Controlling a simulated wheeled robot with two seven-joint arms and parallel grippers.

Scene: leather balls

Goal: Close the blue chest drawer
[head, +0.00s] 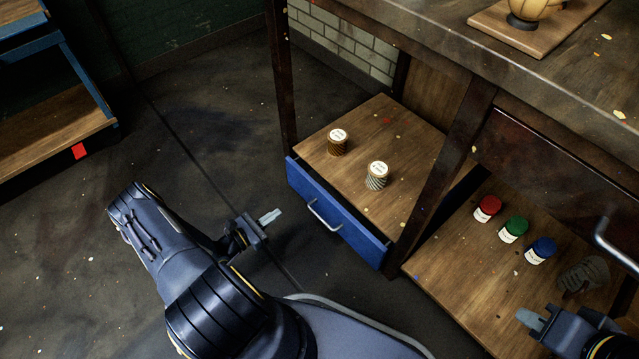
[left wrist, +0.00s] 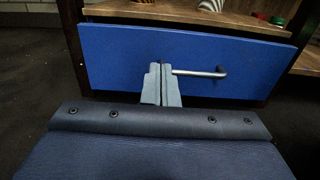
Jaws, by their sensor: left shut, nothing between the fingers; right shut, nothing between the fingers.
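The blue chest drawer (head: 336,218) is under the workbench in the head view, with a metal handle (head: 324,215) on its blue front. Its front stands at the bench legs, and I cannot tell exactly how far it is pulled out. In the left wrist view the blue front (left wrist: 130,55) and handle (left wrist: 203,73) are straight ahead. My left gripper (head: 271,216) is shut and empty, left of the drawer front in the head view. Its fingertips (left wrist: 161,68) overlap the handle's left end in the wrist view; contact is unclear. My right gripper (head: 530,319) is shut and empty at the lower right.
Two thread spools (head: 338,143) (head: 377,176) stand on the wooden surface behind the blue front. Red (head: 487,208), green (head: 513,229) and blue (head: 540,250) jars stand on a lower shelf at right. Dark bench legs (head: 441,170) flank the drawer. Open floor (head: 200,120) lies to the left.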

